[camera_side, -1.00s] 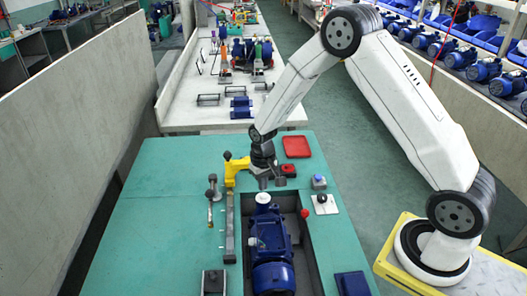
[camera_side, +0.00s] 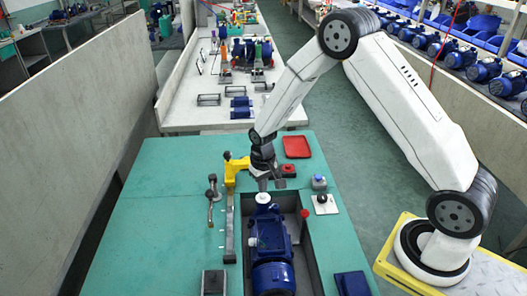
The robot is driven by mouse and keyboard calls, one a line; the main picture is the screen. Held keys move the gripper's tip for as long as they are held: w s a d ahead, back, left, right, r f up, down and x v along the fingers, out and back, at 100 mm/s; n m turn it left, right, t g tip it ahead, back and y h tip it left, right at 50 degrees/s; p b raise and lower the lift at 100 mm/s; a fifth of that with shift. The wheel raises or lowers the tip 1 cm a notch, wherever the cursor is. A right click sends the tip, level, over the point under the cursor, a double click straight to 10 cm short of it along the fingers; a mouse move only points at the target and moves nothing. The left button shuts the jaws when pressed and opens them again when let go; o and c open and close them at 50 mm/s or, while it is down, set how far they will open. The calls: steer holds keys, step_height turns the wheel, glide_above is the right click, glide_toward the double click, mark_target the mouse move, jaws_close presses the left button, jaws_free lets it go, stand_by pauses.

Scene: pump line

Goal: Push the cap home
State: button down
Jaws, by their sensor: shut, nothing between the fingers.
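The blue pump (camera_side: 271,243) lies in a dark recess in the green bench top. A small white cap (camera_side: 263,198) sits on the pump's far end. Whether it is fully seated is too small to tell. My gripper (camera_side: 263,186) is shut and empty, pointing down just above and behind the cap. I cannot tell whether the fingertips touch it.
A yellow bracket (camera_side: 235,167) stands close left of my gripper, with a grey rail (camera_side: 229,230) running toward the front. A red tray (camera_side: 296,147) lies behind right. A red-topped pin (camera_side: 304,214) and a white plate (camera_side: 325,205) are to the right.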

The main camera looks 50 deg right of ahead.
mark_target(264, 197)
steer(key=shift+f, duration=0.9)
stand_by(0.8)
stand_by(0.5)
steer(key=shift+r, duration=3.45)
steer(key=shift+r, duration=0.1)
steer(key=shift+s+a+r, duration=0.15)
steer(key=shift+s+r, duration=0.25)
steer(key=shift+s, duration=0.05)
steer(key=s+a+r+n+t, duration=0.1)
steer(key=s+a+r, duration=0.1)
steer(key=s, duration=0.5)
steer(key=s+a+r+n+t, duration=0.1)
steer(key=s+a+r+n, duration=0.1)
steer(key=s+r, duration=0.3)
steer(key=s, duration=0.3)
steer(key=shift+t, duration=0.3)
steer(key=shift+s, duration=0.1)
